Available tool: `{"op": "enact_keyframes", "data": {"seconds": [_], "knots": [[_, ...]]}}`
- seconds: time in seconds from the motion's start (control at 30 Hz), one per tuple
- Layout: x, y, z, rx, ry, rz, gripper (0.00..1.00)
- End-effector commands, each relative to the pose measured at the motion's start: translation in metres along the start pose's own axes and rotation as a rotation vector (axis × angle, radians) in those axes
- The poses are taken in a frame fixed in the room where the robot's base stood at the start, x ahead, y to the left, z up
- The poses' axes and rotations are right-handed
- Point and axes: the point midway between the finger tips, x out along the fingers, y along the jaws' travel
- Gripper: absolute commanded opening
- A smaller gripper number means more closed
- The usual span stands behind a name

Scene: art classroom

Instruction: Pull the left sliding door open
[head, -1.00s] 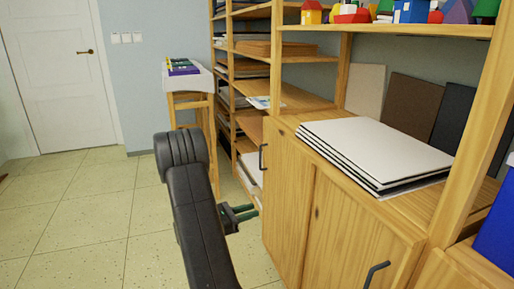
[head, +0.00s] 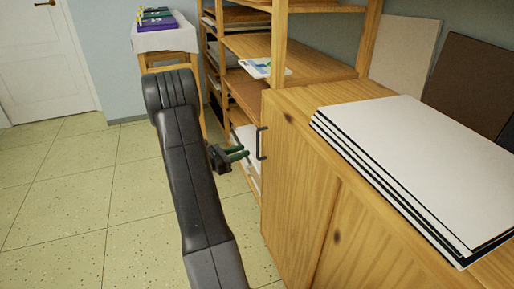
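The wooden cabinet (head: 385,215) stands at the right. Its left sliding door (head: 297,190) is a plain wood panel and carries a dark upright bar handle (head: 259,143) near its left edge. My gripper (head: 246,154) is just left of the handle, with its green fingers pointing right towards it. The two fingers look apart with a small gap, and nothing shows between them. From this angle I see no contact with the handle. My black arm link covers part of the floor and the gripper's base.
Several white boards (head: 415,165) lie on the cabinet top. An open shelf unit (head: 240,48) with papers stands behind the cabinet. A small table (head: 165,40) with a white cloth is farther back. The tiled floor (head: 75,200) at left is clear.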

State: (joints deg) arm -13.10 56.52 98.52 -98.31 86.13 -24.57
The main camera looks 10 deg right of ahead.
Motion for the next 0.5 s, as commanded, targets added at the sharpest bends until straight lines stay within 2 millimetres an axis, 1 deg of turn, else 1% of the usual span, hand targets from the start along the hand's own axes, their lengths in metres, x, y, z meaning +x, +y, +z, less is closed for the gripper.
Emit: {"op": "enact_keyframes", "data": {"seconds": [0.03, 0.2, 0.3, 0.4, 0.5], "knots": [[0.012, -0.001, -0.002, 0.002, 0.0, -0.005, 0.26], [0.044, -0.001, -0.002, 0.001, -0.001, -0.003, 0.26], [0.058, 0.0, -0.002, 0.001, 0.0, -0.002, 0.26], [0.068, 0.0, -0.001, 0.001, -0.001, -0.002, 0.26], [0.074, 0.0, 0.0, 0.0, -0.001, 0.0, 0.26]]}}
